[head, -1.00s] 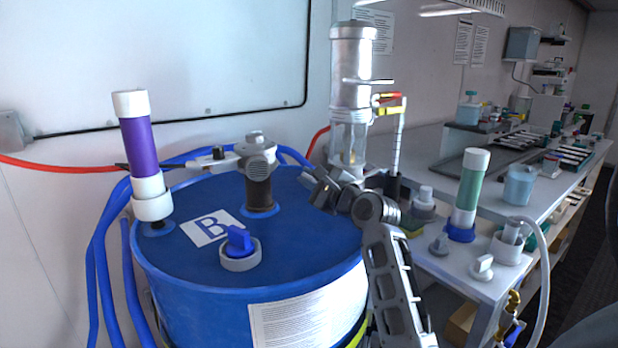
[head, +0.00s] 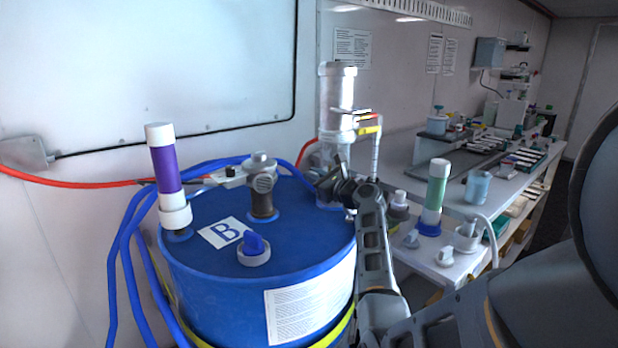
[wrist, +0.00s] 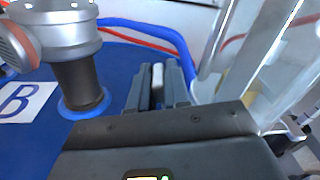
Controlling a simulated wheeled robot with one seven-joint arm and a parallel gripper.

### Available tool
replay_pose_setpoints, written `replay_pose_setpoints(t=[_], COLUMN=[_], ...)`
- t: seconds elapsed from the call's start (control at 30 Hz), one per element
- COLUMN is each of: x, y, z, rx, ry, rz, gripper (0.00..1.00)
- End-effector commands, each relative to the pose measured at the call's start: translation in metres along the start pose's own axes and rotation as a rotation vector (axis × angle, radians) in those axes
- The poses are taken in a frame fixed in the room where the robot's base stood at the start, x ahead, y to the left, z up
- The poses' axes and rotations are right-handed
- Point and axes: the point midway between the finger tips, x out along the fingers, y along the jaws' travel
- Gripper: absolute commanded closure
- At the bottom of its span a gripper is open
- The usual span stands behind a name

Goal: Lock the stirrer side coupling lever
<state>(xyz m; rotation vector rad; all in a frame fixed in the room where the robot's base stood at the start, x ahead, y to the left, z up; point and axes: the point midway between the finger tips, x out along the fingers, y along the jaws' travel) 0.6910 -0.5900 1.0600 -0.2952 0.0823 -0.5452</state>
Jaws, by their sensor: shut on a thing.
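The grey stirrer head (head: 262,182) stands on a dark neck on the blue drum, with a pale lever-like arm (head: 226,176) out to its left. In the wrist view the stirrer (wrist: 60,32) is at upper left, apart from my fingers. My gripper (head: 326,186) is low at the drum's right rear edge, by the base of the tall metal and clear cylinder (head: 338,92). In the wrist view my gripper (wrist: 157,92) is shut on a small pale upright piece (wrist: 157,76). Its lower part is hidden between the fingers, and I cannot tell if it is the coupling lever.
The blue drum (head: 215,262) carries a purple tube (head: 167,170) and a blue-knobbed cap (head: 254,250). Blue hoses (head: 130,240) run along its left. A bench (head: 462,262) with a green tube (head: 436,188) and white-knobbed fittings stands to the right.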

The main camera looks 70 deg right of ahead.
Motion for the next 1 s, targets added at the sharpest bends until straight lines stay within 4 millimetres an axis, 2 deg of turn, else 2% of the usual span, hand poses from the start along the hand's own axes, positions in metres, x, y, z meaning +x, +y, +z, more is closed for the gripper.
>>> replay_pose_setpoints(t=[0.57,0.6,0.8,1.0], x=[0.0020,0.0020,0.0019,0.0017], y=[-0.0057,-0.0057,-0.0057,-0.0065], z=[-0.0013,-0.0013,-0.0012,-0.0011], rx=[0.039,0.039,0.039,0.038], ry=[0.001,0.001,0.001,0.001], rz=[-0.001,-0.001,-0.001,-0.003], gripper=[1.00,0.81,0.62,0.62])
